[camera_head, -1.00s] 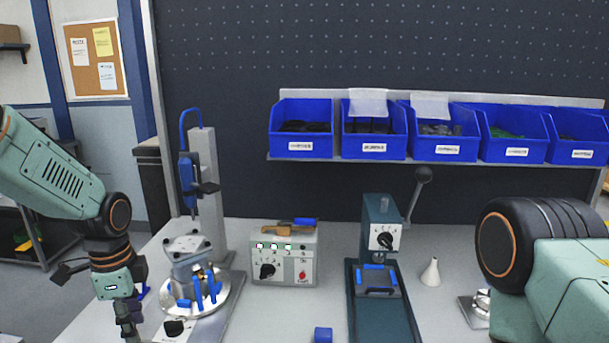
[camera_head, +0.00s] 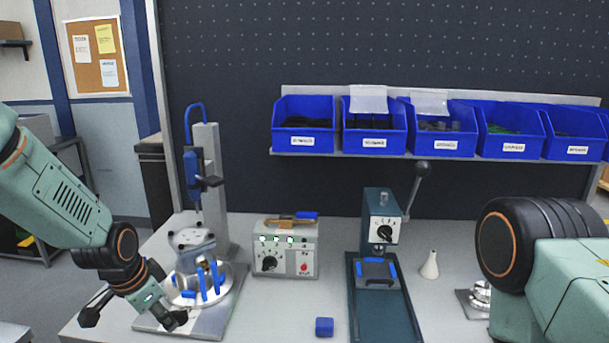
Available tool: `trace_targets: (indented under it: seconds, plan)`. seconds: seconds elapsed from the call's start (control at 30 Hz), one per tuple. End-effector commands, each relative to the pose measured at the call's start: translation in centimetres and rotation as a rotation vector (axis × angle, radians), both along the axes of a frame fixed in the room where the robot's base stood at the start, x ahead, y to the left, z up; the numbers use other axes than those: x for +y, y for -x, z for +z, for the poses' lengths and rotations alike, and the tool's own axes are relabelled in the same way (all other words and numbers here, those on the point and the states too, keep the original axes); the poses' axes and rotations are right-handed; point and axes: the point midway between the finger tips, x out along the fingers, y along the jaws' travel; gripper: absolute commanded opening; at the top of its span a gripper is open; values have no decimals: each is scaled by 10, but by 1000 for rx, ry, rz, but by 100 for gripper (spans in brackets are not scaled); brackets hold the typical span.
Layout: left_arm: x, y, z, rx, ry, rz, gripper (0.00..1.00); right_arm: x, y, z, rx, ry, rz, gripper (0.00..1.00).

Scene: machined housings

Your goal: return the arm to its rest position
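My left arm comes in from the left. Its gripper (camera_head: 172,318) points down and to the right, low at the left front of the workbench, in front of the round metal plate. Its dark fingertips are small and seen edge-on, so I cannot tell whether they are apart. No object shows clearly between them. A machined grey housing (camera_head: 191,243) with blue pins stands on the round plate (camera_head: 229,277), beyond the gripper. My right arm shows only as a large dark joint and green link at the right edge. Its gripper is out of view.
A blue-handled tool stand (camera_head: 208,165) rises behind the housing. A control box (camera_head: 285,262), a teal press (camera_head: 381,215), a white cone bottle (camera_head: 430,266) and a small blue block (camera_head: 324,327) stand on the bench (camera_head: 270,318). Blue bins (camera_head: 303,128) line a shelf behind.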

Motion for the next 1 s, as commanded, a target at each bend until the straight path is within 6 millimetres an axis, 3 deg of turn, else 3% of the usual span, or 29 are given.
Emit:
trace_targets:
  seconds: [0.17,0.27,0.5,0.7,0.8,1.0]
  plan:
    - [-26,45,-85,-28,119,276,35,0,0,-26,0,0,0,40]
    - [-36,85,-136,-20,174,436,35,0,0,-43,0,0,0,40]
    - [-47,206,-236,68,197,697,35,0,1,-84,1,0,0,40]
    - [-50,308,-291,225,118,732,35,0,1,-114,1,0,0,40]
    - [-52,343,-310,300,83,721,35,0,1,-125,1,0,0,40]
    - [-52,364,-325,345,64,715,35,0,1,-131,1,0,0,40]
